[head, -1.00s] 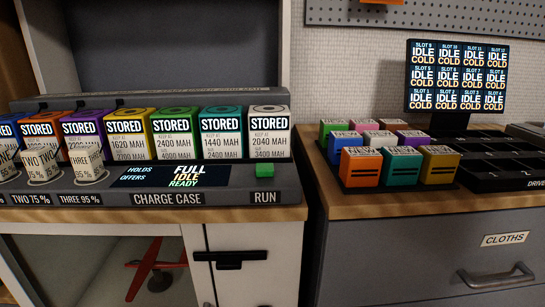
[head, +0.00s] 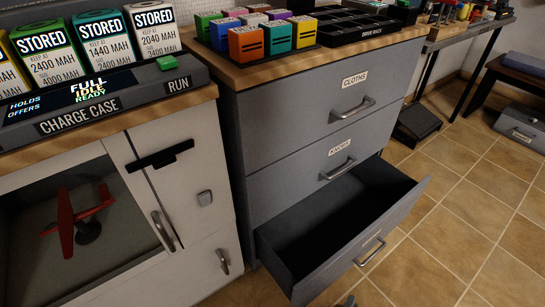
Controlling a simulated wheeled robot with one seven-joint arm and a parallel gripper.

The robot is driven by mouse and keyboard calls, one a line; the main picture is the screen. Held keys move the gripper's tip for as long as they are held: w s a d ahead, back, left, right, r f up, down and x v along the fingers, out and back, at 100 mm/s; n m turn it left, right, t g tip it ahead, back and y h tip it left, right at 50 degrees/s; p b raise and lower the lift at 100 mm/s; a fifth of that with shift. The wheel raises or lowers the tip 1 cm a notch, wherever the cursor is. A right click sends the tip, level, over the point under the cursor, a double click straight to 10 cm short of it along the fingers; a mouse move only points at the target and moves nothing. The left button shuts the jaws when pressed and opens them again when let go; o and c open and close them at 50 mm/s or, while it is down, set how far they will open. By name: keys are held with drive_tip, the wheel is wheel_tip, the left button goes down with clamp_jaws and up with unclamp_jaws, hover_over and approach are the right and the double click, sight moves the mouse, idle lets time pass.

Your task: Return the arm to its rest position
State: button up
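My arm and my gripper do not show clearly in the head view, so its pose and finger state cannot be seen. A small grey rounded piece at the bottom edge of the view is too cut off to identify.
A grey drawer cabinet (head: 290,125) stands ahead; its bottom drawer (head: 345,225) is pulled out over the tiled floor (head: 450,235). The charge case (head: 105,110) sits on the counter at left, above a white cabinet (head: 190,195). Tiled floor at right is mostly free.

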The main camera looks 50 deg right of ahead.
drive_tip(key=w+a+f+t+y, duration=0.2)
drive_tip(key=w+a+f+y, duration=0.55)
drive_tip(key=a, duration=0.25)
drive_tip(key=w+a+r+m+t+y, duration=0.25)
drive_tip(key=a+r+t+y, duration=0.4)
drive_tip(key=a+r, duration=0.5)
drive_tip(key=s+r+m+t+p, duration=0.1)
drive_tip(key=r+p, duration=1)
drive_tip(key=r, duration=1.1)
drive_tip(key=s+d+r+m+t+y+p, duration=0.1)
drive_tip(key=s+r+p, duration=0.3)
drive_tip(key=r+p, duration=0.6)
drive_tip(key=s+r+m+t+p, duration=0.2)
drive_tip(key=r+p, duration=0.9)
drive_tip(key=r, duration=2.2)
drive_tip(key=shift+s+d+r+m+t+y+p, duration=0.3)
drive_tip(key=shift+s+d+r+m+t+p, duration=0.05)
drive_tip(key=shift+s+d+m, duration=0.1)
